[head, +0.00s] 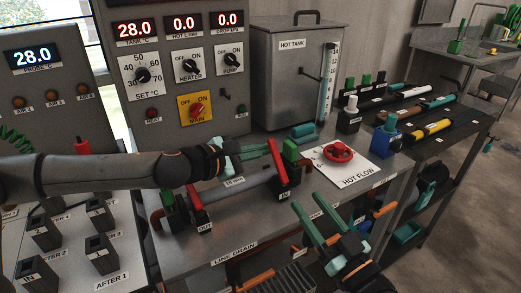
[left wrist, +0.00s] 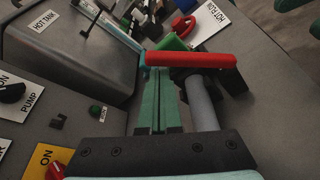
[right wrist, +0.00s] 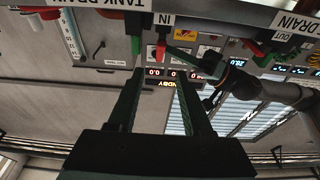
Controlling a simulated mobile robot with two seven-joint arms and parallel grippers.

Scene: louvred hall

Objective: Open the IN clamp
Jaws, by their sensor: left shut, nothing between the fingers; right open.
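The IN clamp has a red lever (head: 277,161) standing tilted on a black body above the IN label (head: 285,194), beside a green block (head: 290,151). In the left wrist view the red lever (left wrist: 195,60) lies across the picture. My left gripper (head: 267,151) is shut and empty, its fingertips close beside the lever; in the left wrist view (left wrist: 159,72) the tips are near the lever's left end. I cannot tell whether they touch. My right gripper (head: 304,198) is open and empty in front of the bench edge, lower than the clamp. The right wrist view shows the IN label (right wrist: 162,19) beyond its fingers.
The OUT clamp's red lever (head: 194,197) stands left of the IN clamp, below my left arm. A grey pipe (head: 240,190) runs between them. The red HOT FLOW knob (head: 338,152) is at right, the hot tank (head: 290,75) behind. Bare bench lies in front of the pipe.

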